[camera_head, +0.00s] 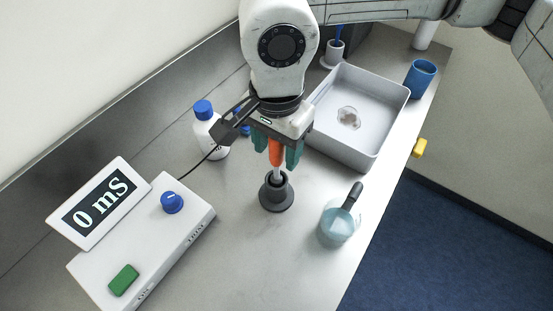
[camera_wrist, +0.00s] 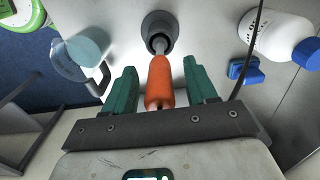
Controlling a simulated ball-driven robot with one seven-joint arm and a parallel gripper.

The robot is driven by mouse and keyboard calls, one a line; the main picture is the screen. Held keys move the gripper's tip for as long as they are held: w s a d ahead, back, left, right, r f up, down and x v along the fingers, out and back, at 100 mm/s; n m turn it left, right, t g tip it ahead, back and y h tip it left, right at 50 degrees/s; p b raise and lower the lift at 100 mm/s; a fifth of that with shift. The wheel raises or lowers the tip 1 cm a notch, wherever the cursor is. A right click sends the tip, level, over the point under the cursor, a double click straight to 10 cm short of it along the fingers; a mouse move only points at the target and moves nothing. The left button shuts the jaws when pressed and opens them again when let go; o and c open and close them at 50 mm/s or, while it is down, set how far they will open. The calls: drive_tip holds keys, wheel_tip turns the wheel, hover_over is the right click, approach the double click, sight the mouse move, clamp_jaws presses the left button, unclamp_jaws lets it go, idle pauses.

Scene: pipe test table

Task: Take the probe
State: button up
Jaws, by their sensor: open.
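The probe (camera_head: 276,153) has an orange handle and a thin pale shaft that runs down into a dark grey round holder (camera_head: 276,194) on the table. In the wrist view the probe (camera_wrist: 159,82) lies between two green fingers. My gripper (camera_head: 277,156) is open, with one finger on each side of the orange handle. In the wrist view my gripper (camera_wrist: 161,88) shows a gap between the handle and each finger. The shaft's tip is hidden in the holder. A black cable (camera_head: 200,162) runs from near the gripper toward the meter.
A meter (camera_head: 150,240) reading "0 mS" stands left, with a blue knob and green button. A white blue-capped bottle (camera_head: 209,132) and a grey tray (camera_head: 360,148) stand behind. Table is clear before the holder.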

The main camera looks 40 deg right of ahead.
drive_tip(key=shift+c, duration=0.4)
clamp_jaws()
